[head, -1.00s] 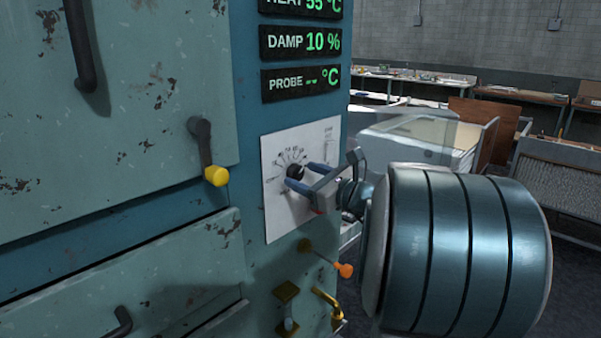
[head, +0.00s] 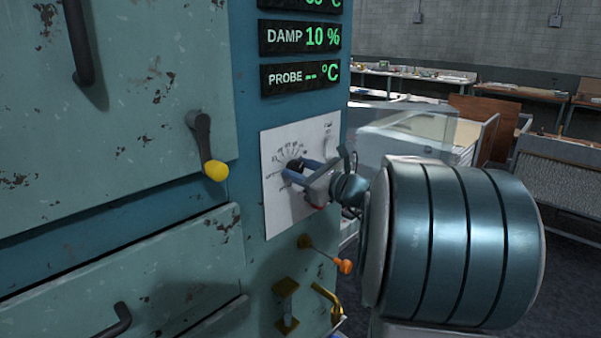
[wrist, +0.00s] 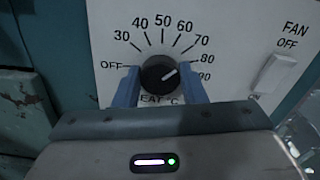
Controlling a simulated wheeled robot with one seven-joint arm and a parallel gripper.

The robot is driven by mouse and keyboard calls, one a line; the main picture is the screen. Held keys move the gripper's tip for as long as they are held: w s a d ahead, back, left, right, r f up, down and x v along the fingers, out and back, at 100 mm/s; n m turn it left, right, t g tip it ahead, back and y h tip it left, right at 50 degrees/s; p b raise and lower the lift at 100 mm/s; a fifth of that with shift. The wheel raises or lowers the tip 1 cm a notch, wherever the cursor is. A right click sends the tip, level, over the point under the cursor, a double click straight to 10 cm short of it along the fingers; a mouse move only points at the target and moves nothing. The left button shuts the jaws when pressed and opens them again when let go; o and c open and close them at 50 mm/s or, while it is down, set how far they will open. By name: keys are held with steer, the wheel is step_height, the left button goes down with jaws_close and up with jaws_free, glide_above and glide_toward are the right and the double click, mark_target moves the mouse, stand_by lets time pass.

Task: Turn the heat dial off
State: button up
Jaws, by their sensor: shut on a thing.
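The heat dial (wrist: 158,73) is a round black knob with a white pointer mark, on a white panel (wrist: 105,50) printed with OFF and numbers from 30 to 90. In the head view, my gripper (head: 302,173) reaches the panel from the right and hides part of the dial (head: 295,165).
A white FAN switch (wrist: 274,74) is right of the dial. A yellow-tipped lever (head: 214,170) is left of the panel; an orange-tipped lever (head: 344,266) and brass fittings (head: 287,305) are below. Displays (head: 300,77) above read DAMP 10 % and PROBE --.

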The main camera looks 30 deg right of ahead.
steer(key=shift+f+n+b, duration=0.15)
steer(key=shift+n+b, duration=6.75)
steer(key=shift+b, duration=1.4)
steer(key=shift+f+n+b, duration=0.15)
steer(key=shift+n+b, duration=6.75)
steer(key=shift+b, duration=1.35)
steer(key=o, duration=1)
steer(key=shift+r, duration=0.1)
